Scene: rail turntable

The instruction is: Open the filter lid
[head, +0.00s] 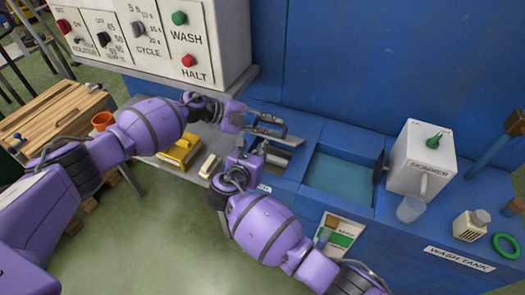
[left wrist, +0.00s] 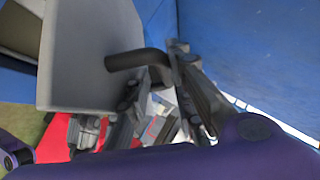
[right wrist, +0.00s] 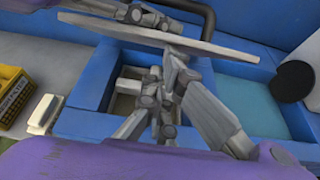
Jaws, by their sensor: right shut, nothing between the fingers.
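The filter lid is a grey plate (left wrist: 85,50) with a bent black handle (left wrist: 125,60) in the left wrist view. In the right wrist view the lid (right wrist: 225,52) shows nearly edge-on, raised and tilted above a blue-rimmed opening (right wrist: 92,92). My left gripper (head: 276,127) is at the lid's handle, and its fingers (left wrist: 167,65) look closed around it. My right gripper (head: 262,148) is shut and empty, low over the opening. Its fingertips (right wrist: 168,68) come together just under the lid's edge; I cannot tell whether they touch it.
The water basin (head: 338,178) lies right of the opening, with the white skimmer box (head: 421,160) beyond. The control panel (head: 150,35) overhangs at the upper left. A yellow box (head: 180,152) and a pale block (head: 208,165) lie left. A clear cup (head: 410,209) stands by the skimmer.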

